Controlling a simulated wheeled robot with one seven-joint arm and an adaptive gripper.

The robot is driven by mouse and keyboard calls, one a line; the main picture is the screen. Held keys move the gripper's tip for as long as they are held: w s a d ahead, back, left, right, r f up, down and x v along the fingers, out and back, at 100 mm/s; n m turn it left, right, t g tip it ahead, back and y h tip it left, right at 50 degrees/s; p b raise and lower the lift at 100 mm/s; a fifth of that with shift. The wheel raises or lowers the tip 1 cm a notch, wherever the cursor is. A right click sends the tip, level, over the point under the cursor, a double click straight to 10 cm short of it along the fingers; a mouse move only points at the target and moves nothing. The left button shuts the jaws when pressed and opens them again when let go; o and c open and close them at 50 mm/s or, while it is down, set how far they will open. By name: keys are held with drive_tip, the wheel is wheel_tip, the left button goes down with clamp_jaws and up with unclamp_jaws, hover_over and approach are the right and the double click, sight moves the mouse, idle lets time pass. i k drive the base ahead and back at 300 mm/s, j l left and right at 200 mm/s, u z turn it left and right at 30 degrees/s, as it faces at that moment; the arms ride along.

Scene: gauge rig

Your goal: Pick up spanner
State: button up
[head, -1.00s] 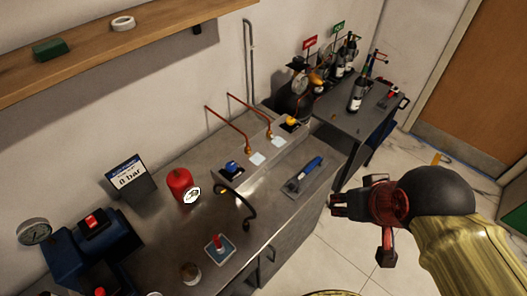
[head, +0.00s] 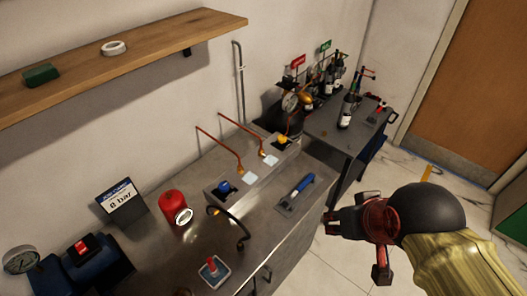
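The spanner appears to be the blue-handled tool (head: 303,184). The gripper is apart from the spanner and points left. I see nothing held in it. The fingers are dark and small, and I cannot tell how far apart they are.
On the metal bench (head: 150,250) stand a red cylinder (head: 172,204), a job card (head: 120,201), a black curved hose (head: 238,222) and a red-topped block (head: 213,270). Copper pipes (head: 222,147) rise behind. A side table (head: 335,133) with bottles (head: 346,109) is beyond. Floor is clear at right.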

sight(289, 200)
drive_tip(key=i+u, duration=0.25)
drive_tip(key=u, duration=0.2)
drive_tip(key=i+l+u, duration=0.2)
drive_tip(key=u, duration=0.2)
